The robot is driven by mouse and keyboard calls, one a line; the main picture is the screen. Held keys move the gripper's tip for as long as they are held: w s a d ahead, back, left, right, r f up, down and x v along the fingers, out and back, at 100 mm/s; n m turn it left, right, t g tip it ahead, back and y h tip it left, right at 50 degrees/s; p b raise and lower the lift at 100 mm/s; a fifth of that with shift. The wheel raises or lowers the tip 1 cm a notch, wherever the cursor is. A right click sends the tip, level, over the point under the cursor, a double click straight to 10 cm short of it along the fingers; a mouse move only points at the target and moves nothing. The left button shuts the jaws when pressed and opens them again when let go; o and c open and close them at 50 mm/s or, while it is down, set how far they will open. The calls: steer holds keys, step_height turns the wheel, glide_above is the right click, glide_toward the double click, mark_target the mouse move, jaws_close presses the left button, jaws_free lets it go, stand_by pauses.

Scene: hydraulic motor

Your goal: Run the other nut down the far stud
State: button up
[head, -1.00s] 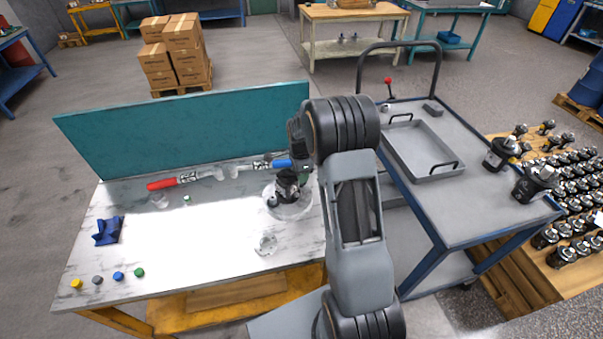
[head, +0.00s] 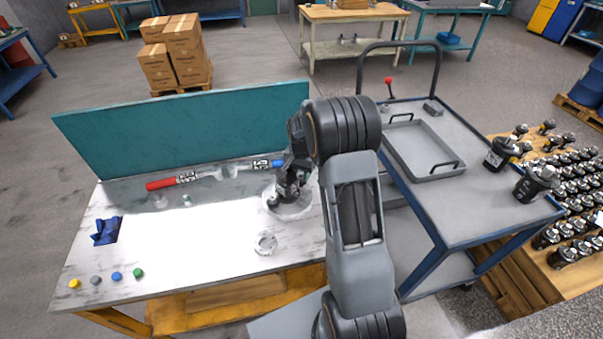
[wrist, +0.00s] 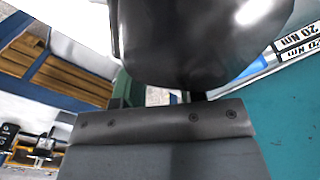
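The dark motor (head: 281,198) stands on a pale round base (head: 296,211) at the right end of the marble-topped bench. My gripper is at the motor in the head view, and its fingertips cannot be picked out from the dark parts there. In the wrist view a large, smooth dark body (wrist: 200,40) fills the upper middle, close to the lens. A grey part of my gripper spans the bottom of that view. The nut, the far stud and any contact between fingers and nut are hidden.
A red-handled torque wrench (head: 160,184) and a blue-handled one (head: 277,164) lie along the teal back panel (head: 190,130). A clear ring-shaped dish (head: 265,243), a blue holder (head: 106,231) and several coloured caps (head: 116,276) sit on the bench. The middle front is clear.

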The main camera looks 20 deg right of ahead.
steer(key=shift+n, duration=0.3)
stand_by(0.5)
steer(key=c, duration=0.7)
steer(key=shift+o, duration=0.2)
steer(key=m, duration=0.5)
steer(key=shift+f, duration=0.1)
steer(key=shift+m, duration=0.3)
steer(key=shift+b, duration=0.3)
steer(key=m, duration=0.4)
steer(key=shift+m, duration=0.4)
